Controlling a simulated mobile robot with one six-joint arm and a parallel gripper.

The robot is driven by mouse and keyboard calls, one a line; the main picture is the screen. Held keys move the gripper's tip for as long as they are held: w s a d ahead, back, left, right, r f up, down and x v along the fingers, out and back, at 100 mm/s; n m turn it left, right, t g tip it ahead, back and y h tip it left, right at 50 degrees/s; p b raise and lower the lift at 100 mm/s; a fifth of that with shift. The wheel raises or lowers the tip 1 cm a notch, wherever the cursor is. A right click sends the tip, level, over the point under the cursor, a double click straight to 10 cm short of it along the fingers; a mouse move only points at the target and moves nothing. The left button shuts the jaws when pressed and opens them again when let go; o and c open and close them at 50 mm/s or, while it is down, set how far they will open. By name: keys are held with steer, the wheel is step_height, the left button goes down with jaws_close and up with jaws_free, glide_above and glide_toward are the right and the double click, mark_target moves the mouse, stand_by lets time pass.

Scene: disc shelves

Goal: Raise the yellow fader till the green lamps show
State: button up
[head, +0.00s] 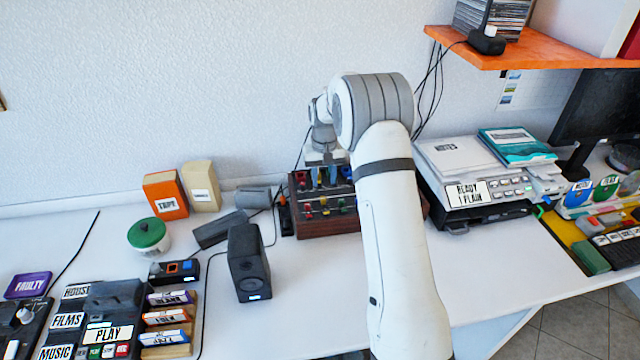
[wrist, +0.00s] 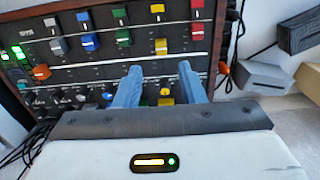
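The mixer panel (head: 322,225) with a dark red wooden case stands against the wall; its face fills the upper wrist view (wrist: 105,68). Coloured caps sit on it in grey, blue, green, yellow and red. One yellow cap (wrist: 160,46) is just beyond my fingertips. Another yellow piece (wrist: 165,98) shows between my blue fingers, lower in the picture. My gripper (wrist: 160,68) is open, fingers apart, with nothing visibly clamped; I cannot tell whether they touch the panel. Green lamps (wrist: 17,51) glow at the panel's left edge. In the head view my gripper (head: 327,176) is over the mixer.
A black speaker (head: 248,262) stands left of and in front of the mixer. Grey boxes (wrist: 262,76) lie beside it. A printer-like machine (head: 470,180) is to the right, under an orange shelf (head: 560,45). White table space lies in front of the mixer.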

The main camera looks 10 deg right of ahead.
mark_target(323, 198)
step_height(323, 198, down, 7)
steer(key=shift+s+a+f+p, duration=0.1)
steer(key=shift+p, duration=0.25)
steer(key=shift+c, duration=0.2)
jaws_close()
stand_by(0.4)
